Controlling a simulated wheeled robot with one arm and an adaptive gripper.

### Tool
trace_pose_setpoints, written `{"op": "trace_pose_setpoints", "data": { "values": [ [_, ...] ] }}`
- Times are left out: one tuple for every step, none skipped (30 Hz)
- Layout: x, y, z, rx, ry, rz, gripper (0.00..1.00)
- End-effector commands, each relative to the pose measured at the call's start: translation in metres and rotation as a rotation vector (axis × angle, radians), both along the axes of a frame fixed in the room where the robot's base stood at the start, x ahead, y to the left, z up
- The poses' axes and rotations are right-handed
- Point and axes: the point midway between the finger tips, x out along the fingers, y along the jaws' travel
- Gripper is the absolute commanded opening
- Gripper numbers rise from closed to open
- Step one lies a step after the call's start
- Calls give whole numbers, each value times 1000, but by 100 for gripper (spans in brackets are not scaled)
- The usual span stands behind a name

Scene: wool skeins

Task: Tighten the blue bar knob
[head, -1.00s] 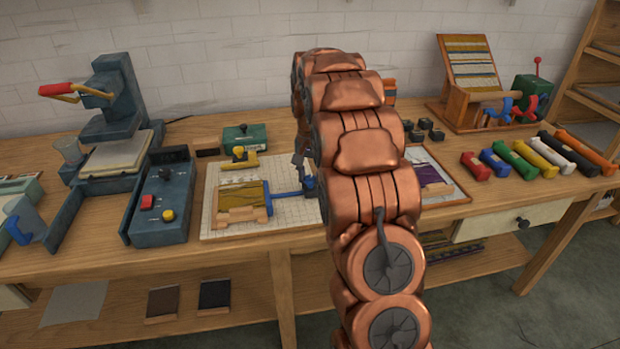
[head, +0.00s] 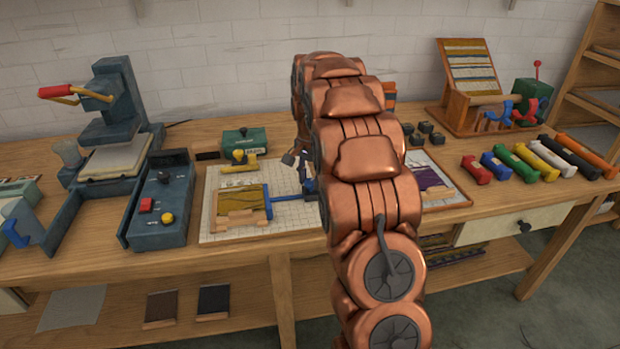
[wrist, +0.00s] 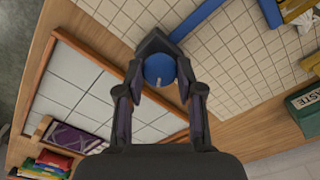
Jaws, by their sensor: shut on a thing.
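The blue bar knob (wrist: 160,68) is round, with a small pale mark on its face, and sits on a dark block in the wrist view. My gripper (wrist: 160,78) is shut on it, one finger on each side. The blue bar (wrist: 196,20) runs away from the block over the gridded board (wrist: 235,65). In the head view the blue bar (head: 294,198) runs right from a yellow-brown piece (head: 240,200) on the board. There my arm hides the knob and most of the gripper.
A framed tile panel (wrist: 75,85) lies beside the board. A green box (head: 245,139) and a yellow tool (head: 240,163) lie near the board's back edge. A dark control box (head: 160,205) stands at left. Several coloured rolls (head: 512,162) lie at right.

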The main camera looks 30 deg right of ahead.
Motion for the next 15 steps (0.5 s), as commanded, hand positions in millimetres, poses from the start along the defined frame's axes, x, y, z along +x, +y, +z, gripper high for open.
{"op": "trace_pose_setpoints", "data": {
  "values": [
    [0,0,0,0,0,0,2],
    [0,0,0,0,-1,0,39],
    [0,0,0,0,-1,0,43],
    [0,0,0,0,-1,0,46],
    [0,0,0,0,0,0,49],
    [0,0,0,0,0,0,53],
    [0,0,0,0,0,0,56],
    [0,0,0,0,0,0,59],
    [0,0,0,0,0,0,62],
    [0,0,0,0,0,0,62],
    [0,0,0,0,0,0,62],
    [0,0,0,0,0,0,62],
    [0,0,0,0,0,0,62],
    [0,0,0,0,0,0,62],
    [0,0,0,0,0,1,62]
  ]
}}
